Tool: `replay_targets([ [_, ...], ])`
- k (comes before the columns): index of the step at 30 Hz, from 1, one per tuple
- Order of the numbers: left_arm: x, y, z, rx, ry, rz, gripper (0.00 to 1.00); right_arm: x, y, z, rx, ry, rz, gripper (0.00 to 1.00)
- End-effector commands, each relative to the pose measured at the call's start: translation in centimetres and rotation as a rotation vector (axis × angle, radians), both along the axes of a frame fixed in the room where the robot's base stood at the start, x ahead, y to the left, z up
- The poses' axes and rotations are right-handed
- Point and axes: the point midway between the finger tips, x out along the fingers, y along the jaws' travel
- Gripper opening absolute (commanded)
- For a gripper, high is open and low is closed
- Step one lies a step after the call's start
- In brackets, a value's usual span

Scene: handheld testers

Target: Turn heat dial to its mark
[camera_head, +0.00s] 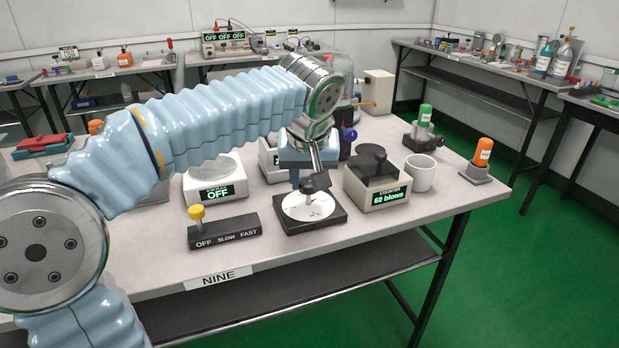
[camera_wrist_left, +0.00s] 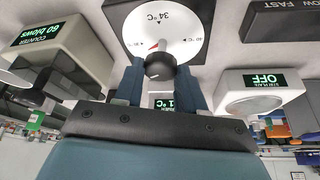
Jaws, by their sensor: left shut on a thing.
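The heat dial (camera_head: 309,207) is a white round face on a black square base near the table's front edge. In the wrist view its face (camera_wrist_left: 187,22) reads "34 °C" with a small black mark beside it. A short red pointer shows next to the dark knob (camera_wrist_left: 160,67), leaning to the left of that mark. My left gripper (camera_head: 306,180) comes down over the dial from above. In the wrist view its two blue fingers (camera_wrist_left: 160,84) stand on either side of the knob, shut on it. My right gripper is not in view.
A counter reading "60 blows" (camera_head: 390,196) stands close right of the dial, with a white mug (camera_head: 420,173) beyond. An OFF/SLOW/FAST switch box (camera_head: 223,233) is to the left. A stir plate reading OFF (camera_head: 217,192) stands behind it. The table front is clear.

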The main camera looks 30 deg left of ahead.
Motion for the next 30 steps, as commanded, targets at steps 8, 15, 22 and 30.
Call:
replay_targets([
  [8,-0.1,0.3,0.1,-0.001,0.000,-0.258,0.09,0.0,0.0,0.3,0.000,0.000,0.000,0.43],
  [15,-0.1,0.4,0.1,-0.001,0.001,-0.486,0.09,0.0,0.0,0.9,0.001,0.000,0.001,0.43],
  [22,-0.1,0.6,0.1,-0.002,0.002,-0.704,0.09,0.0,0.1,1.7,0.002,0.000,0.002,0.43],
  [30,0.0,0.8,0.1,-0.002,0.003,-0.961,0.09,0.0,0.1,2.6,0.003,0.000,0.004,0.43],
])
